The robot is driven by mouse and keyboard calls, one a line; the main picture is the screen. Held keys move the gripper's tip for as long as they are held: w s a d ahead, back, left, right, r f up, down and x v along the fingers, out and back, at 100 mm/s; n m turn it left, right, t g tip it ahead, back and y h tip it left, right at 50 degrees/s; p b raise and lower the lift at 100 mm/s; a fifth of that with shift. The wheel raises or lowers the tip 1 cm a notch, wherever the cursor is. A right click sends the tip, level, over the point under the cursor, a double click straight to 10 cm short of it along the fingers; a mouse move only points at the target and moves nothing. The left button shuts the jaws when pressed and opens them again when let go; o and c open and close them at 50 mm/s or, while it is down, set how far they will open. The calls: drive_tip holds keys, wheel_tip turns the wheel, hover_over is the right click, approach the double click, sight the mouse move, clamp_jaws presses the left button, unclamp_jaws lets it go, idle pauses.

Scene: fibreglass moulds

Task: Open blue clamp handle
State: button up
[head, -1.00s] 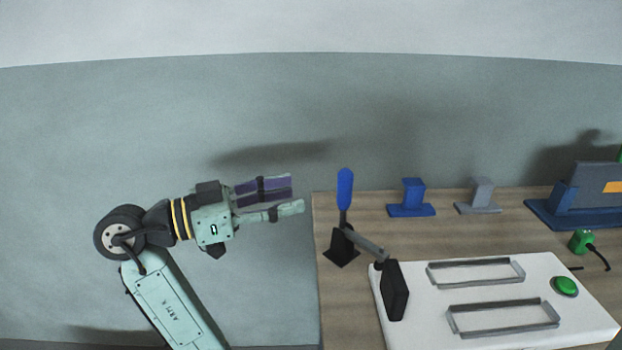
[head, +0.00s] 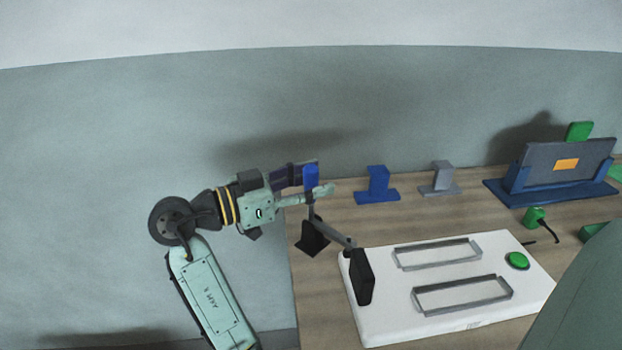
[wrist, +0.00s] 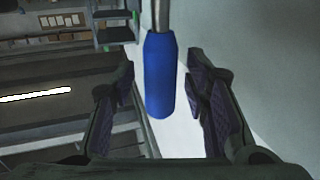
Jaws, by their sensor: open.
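The blue clamp handle (head: 311,177) stands upright on the black toggle clamp (head: 313,237) at the table's left end. Its blue grip also shows in the wrist view (wrist: 160,76), with a grey metal rod at its upper end. My gripper (head: 325,178) is open at the height of the blue grip. In the wrist view my gripper (wrist: 163,95) has one finger on each side of the grip, with a visible gap on both sides. In the head view the fingers partly overlap the handle. The clamp's arm runs to a black pad (head: 361,277) at the white panel's left edge.
The white panel (head: 378,323) carries two grey rectangular frames and a green button (head: 517,260). Behind are a blue stand (head: 377,184), a grey stand (head: 439,178) and a dark screen (head: 590,160) in a blue holder. The wall stands close behind the table.

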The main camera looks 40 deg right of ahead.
drive_tip(key=shift+c, duration=0.3)
clamp_jaws()
idle(0.6)
